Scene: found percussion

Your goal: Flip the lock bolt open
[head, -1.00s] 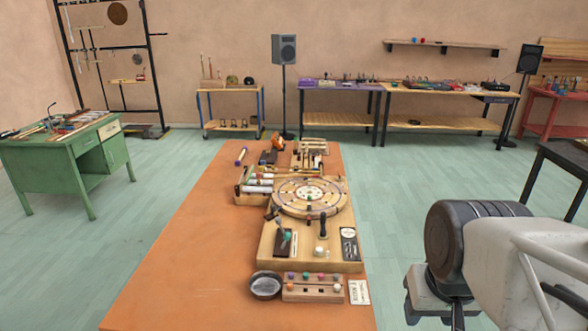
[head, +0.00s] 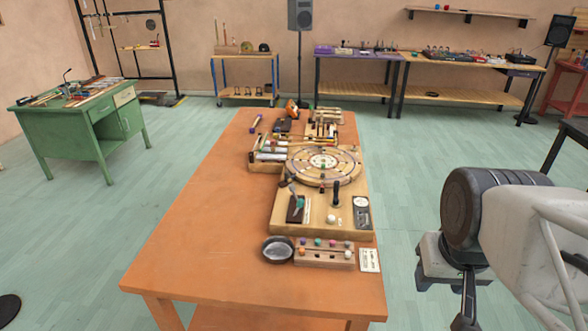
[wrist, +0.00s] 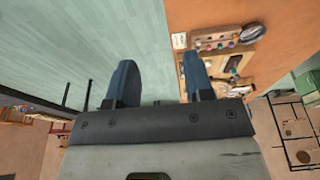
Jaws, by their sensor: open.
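My gripper (wrist: 160,84) is open and empty, its two dark fingers apart in the wrist view. In the head view my arm is at the right, with the gripper partly cut off at the lower edge, right of the orange table. A pale wooden board (head: 284,226) with fittings lies on the table. It bears a dark plate with a lever (head: 296,208), an upright black handle (head: 336,196) and a dark panel (head: 361,215). These are too small to tell which is the lock bolt. The board also shows in the wrist view (wrist: 218,68), beyond the right finger.
The orange table (head: 200,215) has a clear left half. A round wooden disc (head: 345,155), a block with coloured knobs (head: 312,254) and a dark pan (head: 278,250) stand around the board. A green desk (head: 85,125) is at left. The floor is open around the table.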

